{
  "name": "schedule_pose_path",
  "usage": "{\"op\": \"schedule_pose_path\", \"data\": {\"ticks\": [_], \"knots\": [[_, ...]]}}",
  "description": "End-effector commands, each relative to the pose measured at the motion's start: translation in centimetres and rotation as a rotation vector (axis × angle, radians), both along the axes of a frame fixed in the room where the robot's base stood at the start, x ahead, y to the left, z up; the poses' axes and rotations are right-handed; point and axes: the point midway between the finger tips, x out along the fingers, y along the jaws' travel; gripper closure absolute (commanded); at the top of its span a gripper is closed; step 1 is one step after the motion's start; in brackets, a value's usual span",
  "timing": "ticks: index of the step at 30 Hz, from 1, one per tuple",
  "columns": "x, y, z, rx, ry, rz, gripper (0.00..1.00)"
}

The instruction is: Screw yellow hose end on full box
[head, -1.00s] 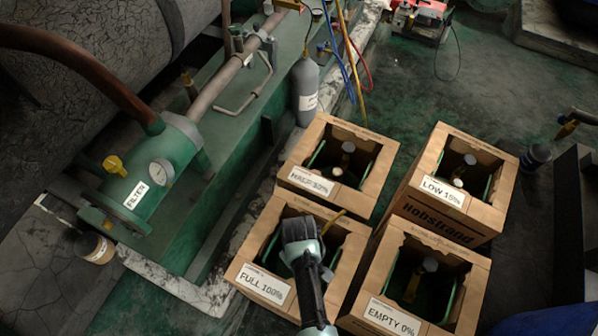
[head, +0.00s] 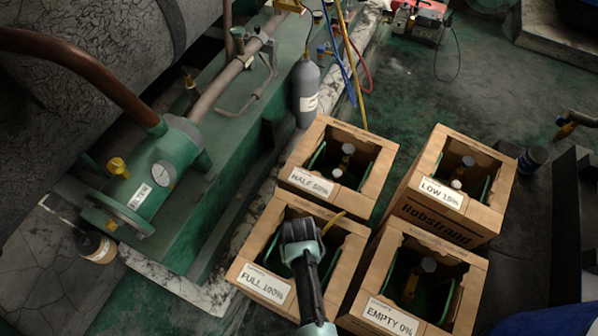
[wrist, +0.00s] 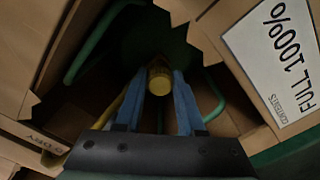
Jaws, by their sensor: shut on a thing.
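The full box (head: 345,270) is an open cardboard box labelled "FULL 100%", at the bottom middle of the head view. My gripper (head: 300,235) points down into its opening, and its fingers are hidden there. In the wrist view, my gripper's blue fingers (wrist: 163,88) are shut on the yellow hose end (wrist: 160,80), a ridged round fitting. A green cylinder (wrist: 160,40) lies dark beyond it. I cannot tell whether the hose end is seated on a valve. The yellow hose (head: 333,221) shows over the box's inner right side, and at the left in the wrist view (wrist: 107,113).
The half box (head: 375,190), low box (head: 493,205) and empty box (head: 470,295) stand close around the full box. A grey cylinder (head: 306,92) and the green machine with its filter housing (head: 165,165) are at the left. Open floor lies at the upper right.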

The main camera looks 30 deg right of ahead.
Motion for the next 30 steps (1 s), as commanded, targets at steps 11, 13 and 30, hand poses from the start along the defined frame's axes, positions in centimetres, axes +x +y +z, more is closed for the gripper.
{"op": "schedule_pose_path", "data": {"ticks": [11, 13, 30], "knots": [[0.05, 0.06, 0.08, 0.0, 0.0, -0.235, 1.0], [0.05, 0.06, 0.02, 0.0, 0.0, -0.285, 1.0], [0.06, 0.11, -0.07, 0.0, -0.001, -0.507, 0.6]]}}
